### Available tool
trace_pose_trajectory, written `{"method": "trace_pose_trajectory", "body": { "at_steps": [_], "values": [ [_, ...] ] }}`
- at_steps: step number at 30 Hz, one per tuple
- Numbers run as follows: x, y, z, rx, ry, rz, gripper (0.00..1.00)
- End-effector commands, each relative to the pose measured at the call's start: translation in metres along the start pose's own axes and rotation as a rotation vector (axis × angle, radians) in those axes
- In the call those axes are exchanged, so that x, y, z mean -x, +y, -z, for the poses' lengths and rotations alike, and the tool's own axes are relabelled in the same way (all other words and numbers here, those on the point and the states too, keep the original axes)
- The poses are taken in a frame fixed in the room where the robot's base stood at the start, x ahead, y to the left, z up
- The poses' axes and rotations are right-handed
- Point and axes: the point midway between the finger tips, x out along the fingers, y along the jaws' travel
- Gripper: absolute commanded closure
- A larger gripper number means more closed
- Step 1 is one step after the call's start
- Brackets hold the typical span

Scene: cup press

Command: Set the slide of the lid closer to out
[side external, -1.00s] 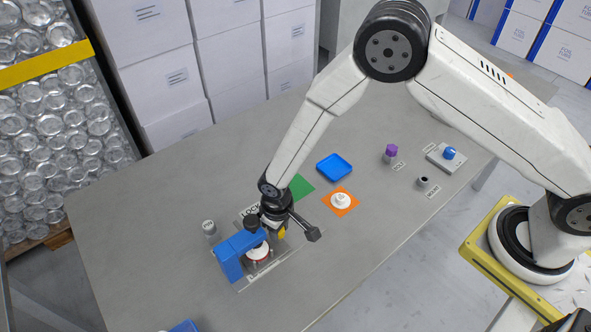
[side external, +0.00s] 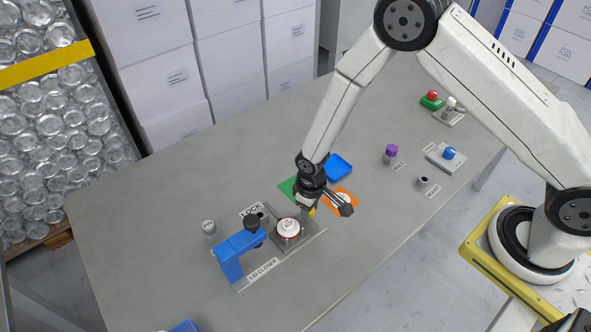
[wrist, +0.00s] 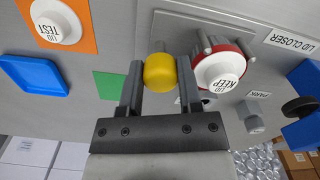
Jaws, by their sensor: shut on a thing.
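The lid closer has a blue arm (side external: 238,250) with a black knob (side external: 252,222) over a grey base plate (side external: 310,242). Its slide carries a red-rimmed holder with a white lid (side external: 288,226) in it. The lid, marked LID KEEP, also shows in the wrist view (wrist: 219,70). The slide stands clear of the blue arm, on its right. My gripper (wrist: 160,78) is shut on the yellow knob (wrist: 160,72) of the slide, with one finger on each side. In the side view my gripper (side external: 312,208) is at the plate's right end, partly hiding the knob.
A white TEST lid (wrist: 57,20) lies on an orange mat, near a green mat (wrist: 110,85) and a blue tray (side external: 339,164). A grey peg (side external: 209,228) stands left of the closer. A purple-topped peg (side external: 391,151) and blue button (side external: 449,153) are farther right.

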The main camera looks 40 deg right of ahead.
Motion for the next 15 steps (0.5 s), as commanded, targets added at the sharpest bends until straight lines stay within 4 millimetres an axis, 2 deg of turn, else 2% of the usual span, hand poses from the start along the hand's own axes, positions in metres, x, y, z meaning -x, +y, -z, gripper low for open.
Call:
{"method": "trace_pose_trajectory", "body": {
  "at_steps": [4,14,15],
  "values": [
    [0.002,0.018,-0.003,-0.002,0.006,0.000,1.00],
    [0.001,0.022,-0.005,-0.001,0.006,-0.001,1.00],
    [0.002,0.022,-0.005,-0.001,0.006,-0.001,0.52]
  ]
}}
